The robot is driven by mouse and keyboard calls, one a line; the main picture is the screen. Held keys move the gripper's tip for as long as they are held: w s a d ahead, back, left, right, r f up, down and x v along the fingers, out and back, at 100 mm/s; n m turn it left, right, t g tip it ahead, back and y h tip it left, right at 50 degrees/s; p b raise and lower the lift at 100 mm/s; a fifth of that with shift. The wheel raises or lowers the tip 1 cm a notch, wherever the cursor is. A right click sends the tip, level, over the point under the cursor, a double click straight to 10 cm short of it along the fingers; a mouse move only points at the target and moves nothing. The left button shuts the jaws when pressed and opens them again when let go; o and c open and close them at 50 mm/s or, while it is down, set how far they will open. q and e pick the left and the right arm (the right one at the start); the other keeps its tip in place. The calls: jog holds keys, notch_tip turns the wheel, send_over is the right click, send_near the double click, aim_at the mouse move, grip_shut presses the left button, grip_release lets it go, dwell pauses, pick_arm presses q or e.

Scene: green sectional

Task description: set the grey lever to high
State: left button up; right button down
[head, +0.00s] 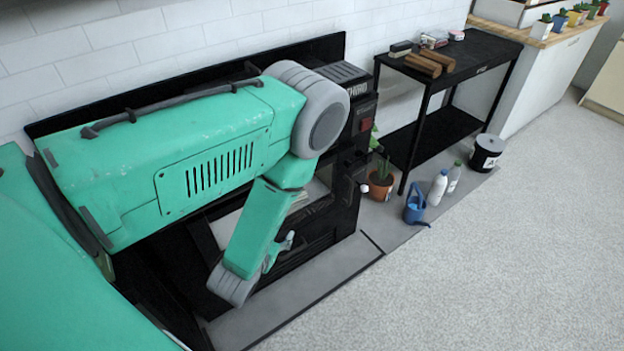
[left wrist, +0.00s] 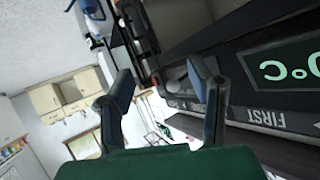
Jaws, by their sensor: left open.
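In the left wrist view my left gripper (left wrist: 160,72) is open, its two dark fingers spread apart with nothing visible held between them. Its right finger is close in front of a black and grey panel with a label reading FIRST (left wrist: 268,117) and a green-lettered display (left wrist: 290,65). A small grey part shows behind that finger, but I cannot tell whether it is the grey lever. In the head view my green arm covers much of the black machine (head: 345,195), and I cannot make out the lever or its setting. My right gripper is not in view.
Right of the machine, a potted plant (head: 381,182), a blue watering can (head: 415,207), bottles (head: 438,188) and a black bucket (head: 487,152) stand on the floor. A black table (head: 470,50) holds wooden blocks. The pale floor at right is clear.

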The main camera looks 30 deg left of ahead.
pick_arm(q)
jog(key=w+r+t+b, duration=0.1)
jog(key=w+t+b, duration=0.1)
jog(key=w, duration=0.3)
jog(key=w+a+r+t+b, duration=0.1)
jog(key=w+b, duration=0.1)
jog(key=w, duration=0.4)
jog(key=w+a+r+t+b, duration=0.1)
jog(key=w+t+b, duration=0.1)
jog(key=w, duration=0.3)
jog(key=shift+w+a+r+m+t+b, duration=0.15)
jog(key=shift+w+m+t+b, duration=0.15)
jog(key=shift+w+b, duration=0.15)
jog(key=shift+w, duration=0.1)
jog(key=shift+a, duration=0.35)
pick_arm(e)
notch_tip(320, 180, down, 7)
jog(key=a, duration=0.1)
pick_arm(q)
grip_shut()
jog(key=shift+w+d, duration=0.1)
jog(key=shift+d, duration=0.05)
